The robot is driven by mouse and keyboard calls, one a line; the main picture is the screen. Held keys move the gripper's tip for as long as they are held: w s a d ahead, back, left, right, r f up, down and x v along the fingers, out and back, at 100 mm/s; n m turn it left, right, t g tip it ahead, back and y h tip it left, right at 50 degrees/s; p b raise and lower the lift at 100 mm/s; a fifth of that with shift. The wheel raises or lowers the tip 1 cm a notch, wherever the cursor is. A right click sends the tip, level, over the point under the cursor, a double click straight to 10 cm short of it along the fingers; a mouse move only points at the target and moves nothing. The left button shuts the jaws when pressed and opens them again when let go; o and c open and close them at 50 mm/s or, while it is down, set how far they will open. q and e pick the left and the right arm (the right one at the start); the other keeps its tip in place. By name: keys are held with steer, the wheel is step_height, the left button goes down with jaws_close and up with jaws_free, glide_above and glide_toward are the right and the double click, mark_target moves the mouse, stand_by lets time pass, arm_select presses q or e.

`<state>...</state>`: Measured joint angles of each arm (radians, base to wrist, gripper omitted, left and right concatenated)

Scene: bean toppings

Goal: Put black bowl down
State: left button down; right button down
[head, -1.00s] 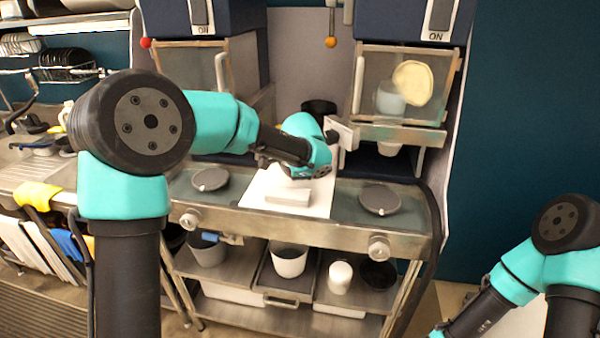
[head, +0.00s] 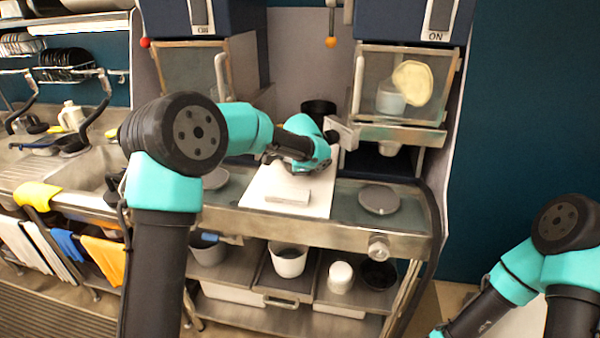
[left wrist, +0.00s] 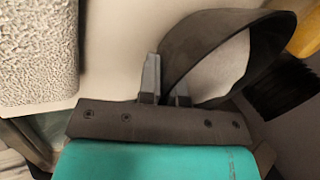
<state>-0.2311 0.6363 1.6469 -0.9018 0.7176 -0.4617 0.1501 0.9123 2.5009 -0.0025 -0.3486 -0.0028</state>
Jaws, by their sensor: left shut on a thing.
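The black bowl (left wrist: 215,28) is tilted in the left wrist view, its wide rim opening toward the camera. My left gripper (left wrist: 166,75) is shut on the bowl's rim, one finger on each side of the wall. In the head view a dark bowl shape (head: 318,107) shows just behind my left wrist, above the back of the white board (head: 262,190). The fingertips are hidden there, and I cannot tell whether the bowl touches anything beneath it. My right arm is at the lower right of the head view, its gripper out of frame.
A pale block (head: 289,197) lies on the board; its grainy surface shows in the left wrist view (left wrist: 38,45). A round grey lid (head: 379,199) lies to the right. Glass-fronted dispensers flank the back. Containers (head: 289,262) stand on the shelf below.

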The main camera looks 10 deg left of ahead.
arm_select(q)
steer(key=shift+f, duration=0.55)
steer(key=shift+f, duration=0.15)
steer(key=c, duration=1.3)
jaws_free()
steer(key=v, duration=1.2)
